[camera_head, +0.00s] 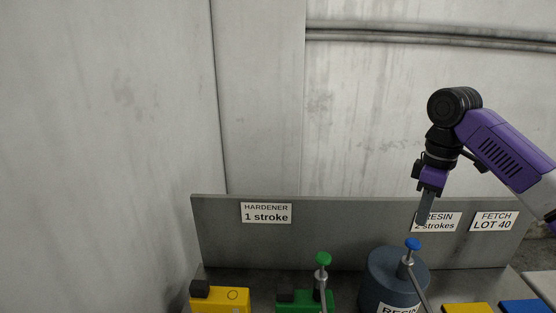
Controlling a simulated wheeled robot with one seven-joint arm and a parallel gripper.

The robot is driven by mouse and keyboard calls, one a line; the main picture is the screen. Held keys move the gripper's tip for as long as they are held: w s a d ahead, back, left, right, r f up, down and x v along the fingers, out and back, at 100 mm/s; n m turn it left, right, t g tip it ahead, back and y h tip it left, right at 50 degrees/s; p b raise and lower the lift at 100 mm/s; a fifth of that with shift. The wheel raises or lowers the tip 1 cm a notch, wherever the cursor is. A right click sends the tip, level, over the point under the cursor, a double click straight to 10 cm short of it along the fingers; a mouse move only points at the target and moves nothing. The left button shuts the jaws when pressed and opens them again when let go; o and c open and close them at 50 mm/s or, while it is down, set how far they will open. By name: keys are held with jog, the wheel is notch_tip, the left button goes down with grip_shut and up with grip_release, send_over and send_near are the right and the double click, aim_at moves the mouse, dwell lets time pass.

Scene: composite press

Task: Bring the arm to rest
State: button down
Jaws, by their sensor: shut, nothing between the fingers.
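My arm comes in from the right edge, purple and black, and bends down to my gripper (422,208). My gripper points down with its fingers together and holds nothing. It hangs above the blue knob (413,243) of the pump on the dark resin drum (382,275), with a small gap seen between the fingertips and the knob. How far apart they are in depth I cannot tell. The fingers partly cover the "RESIN 2 strokes" label (445,221).
A grey back panel (340,240) also carries labels for hardener (266,213) and "FETCH LOT 40" (493,221). A green-knobbed pump (323,260) and a yellow block (222,302) stand to the left. Yellow (467,308) and blue (523,306) items lie at right. The air above the panel's left is free.

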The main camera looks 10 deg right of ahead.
jog(key=shift+w, duration=0.35)
jog(key=w+a+r+m+t, duration=0.1)
jog(key=w+a+r+t, duration=0.15)
jog(key=w+t, duration=0.45)
jog(key=w+a+m+t+y, duration=0.1)
jog(key=w+a+t+y, duration=0.3)
jog(key=w+a, duration=0.6)
jog(key=s+a+m+t+b, duration=0.2)
jog(key=s+a+m+t, duration=0.15)
jog(key=a+t, duration=0.3)
jog(key=s+a+f+g+h+b, duration=0.1)
jog(key=s+f, duration=0.7)
jog(key=s, duration=1)
jog(key=s+a+f+m+h+b, duration=0.1)
jog(key=s+f, duration=0.7)
jog(key=s, duration=1)
jog(key=s+a+f+m+g+h+b, duration=0.1)
jog(key=s+f, duration=0.7)
jog(key=s, duration=1)
jog(key=a+h+b, duration=0.1)
jog(key=a+b, duration=0.1)
jog(key=a, duration=0.1)
jog(key=shift+s+f+g, duration=0.15)
jog(key=shift+s+g, duration=0.05)
jog(key=shift+g, duration=0.15)
